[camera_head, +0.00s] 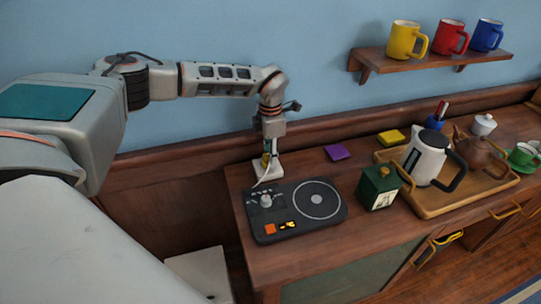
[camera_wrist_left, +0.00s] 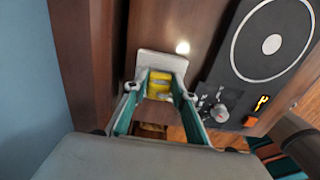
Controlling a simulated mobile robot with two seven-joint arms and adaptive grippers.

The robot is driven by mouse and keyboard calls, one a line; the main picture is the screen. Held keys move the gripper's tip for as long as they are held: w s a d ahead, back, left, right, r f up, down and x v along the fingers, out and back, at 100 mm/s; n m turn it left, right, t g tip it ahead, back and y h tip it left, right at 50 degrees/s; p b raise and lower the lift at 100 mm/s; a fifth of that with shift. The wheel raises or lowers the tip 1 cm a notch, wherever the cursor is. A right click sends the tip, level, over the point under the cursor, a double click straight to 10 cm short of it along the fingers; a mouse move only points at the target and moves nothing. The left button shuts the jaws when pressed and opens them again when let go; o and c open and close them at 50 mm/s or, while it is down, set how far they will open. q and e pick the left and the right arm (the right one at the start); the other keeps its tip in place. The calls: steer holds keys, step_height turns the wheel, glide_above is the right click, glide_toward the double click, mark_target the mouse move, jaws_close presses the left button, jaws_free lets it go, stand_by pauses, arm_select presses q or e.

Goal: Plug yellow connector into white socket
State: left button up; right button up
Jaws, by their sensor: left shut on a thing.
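My left gripper (camera_head: 267,158) points down at the left end of the wooden cabinet top, behind the black device. It is shut on the yellow connector (camera_head: 265,161), of which only a small part shows between the fingers. In the left wrist view the yellow connector (camera_wrist_left: 159,84) sits between the two teal-sided fingers (camera_wrist_left: 159,94). The white socket (camera_head: 262,173) is right below the connector; its pale block (camera_wrist_left: 162,62) shows just beyond the connector in the wrist view. They look touching or very close; I cannot tell whether the connector is inside. My right gripper is not in view.
The black turntable device (camera_head: 294,208) stands close in front of the socket, with a thin pale cable near its corner. A green canister (camera_head: 379,188) and a wooden tray (camera_head: 435,203) with a kettle (camera_head: 425,158) stand to the right. The wall is close behind.

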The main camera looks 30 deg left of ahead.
arm_select(q)
steer(key=shift+p, duration=0.35)
steer(key=shift+p, duration=0.35)
stand_by(0.6)
steer(key=shift+f, duration=0.6)
stand_by(0.5)
steer(key=o, duration=1.2)
step_height(320, 180, up, 12)
steer(key=shift+r, duration=0.1)
